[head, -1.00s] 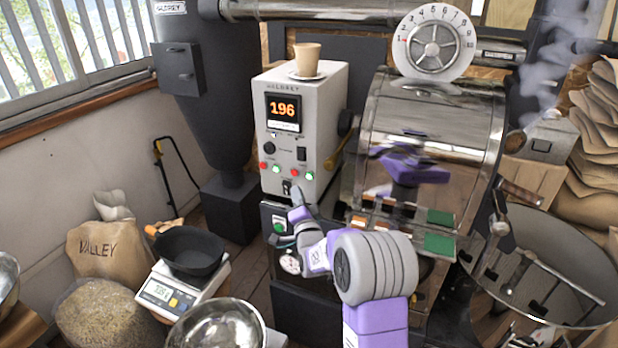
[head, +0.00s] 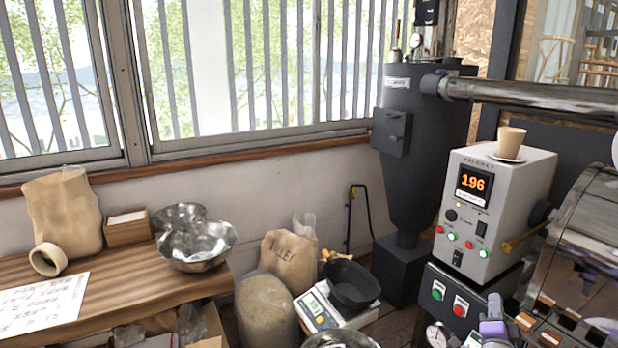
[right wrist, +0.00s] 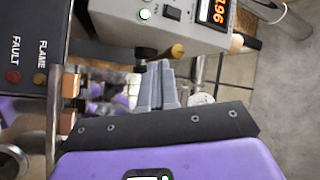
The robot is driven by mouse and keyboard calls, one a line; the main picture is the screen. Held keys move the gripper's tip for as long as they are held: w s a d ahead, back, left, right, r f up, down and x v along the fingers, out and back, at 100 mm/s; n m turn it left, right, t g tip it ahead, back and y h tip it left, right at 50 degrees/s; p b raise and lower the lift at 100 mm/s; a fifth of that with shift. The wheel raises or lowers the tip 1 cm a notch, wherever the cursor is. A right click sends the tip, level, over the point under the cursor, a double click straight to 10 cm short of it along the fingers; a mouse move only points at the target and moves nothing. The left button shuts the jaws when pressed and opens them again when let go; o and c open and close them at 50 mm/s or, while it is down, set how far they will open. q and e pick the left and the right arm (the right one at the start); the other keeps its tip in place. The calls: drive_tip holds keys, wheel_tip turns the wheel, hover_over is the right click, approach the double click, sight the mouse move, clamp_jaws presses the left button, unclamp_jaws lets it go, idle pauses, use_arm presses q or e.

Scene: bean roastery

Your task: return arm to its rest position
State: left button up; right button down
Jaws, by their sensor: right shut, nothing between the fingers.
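My right gripper (head: 494,308) shows only in part at the bottom right of the head view, in front of the roaster's lower dark panel (head: 440,275). In the right wrist view its grey fingers (right wrist: 157,85) are shut together with nothing between them. They point toward the white control box (right wrist: 165,25) and do not appear to touch anything. Most of my right arm is outside the head view. My left gripper is in no view.
The control box (head: 510,225) reads 196 and carries a cup (head: 511,143). The shiny roaster drum (head: 590,235) stands close right of my gripper. A scale (head: 320,308) with a black pan (head: 352,285), a sack (head: 290,258) and a wooden table (head: 130,285) lie left.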

drive_tip(key=s+a+f+n+g+y+p, duration=0.1)
drive_tip(key=a+f+n+g+y, duration=0.15)
drive_tip(key=a+f, duration=0.45)
drive_tip(key=s+a+f+n+g+y+p, duration=0.1)
drive_tip(key=s+a+f+n+g+y, duration=0.2)
drive_tip(key=f, duration=0.7)
drive_tip(key=a+f+n+g+y+p, duration=0.1)
drive_tip(key=a+f+n+g+y, duration=0.1)
drive_tip(key=a+f, duration=0.55)
use_arm(q)
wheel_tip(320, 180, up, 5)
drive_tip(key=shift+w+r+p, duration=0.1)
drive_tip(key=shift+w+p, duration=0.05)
drive_tip(key=shift+p, duration=0.9)
use_arm(e)
drive_tip(key=s+a+f+n+g+y, duration=0.3)
drive_tip(key=s+a+f+g, duration=0.2)
drive_tip(key=s+a, duration=0.4)
drive_tip(key=s+a+f+n+g+y, duration=0.3)
drive_tip(key=s+a+f, duration=0.4)
drive_tip(key=s, duration=0.9)
drive_tip(key=a+n+g, duration=0.1)
drive_tip(key=a+g, duration=0.1)
drive_tip(key=shift+a+f, duration=0.4)
drive_tip(key=shift+d, duration=0.1)
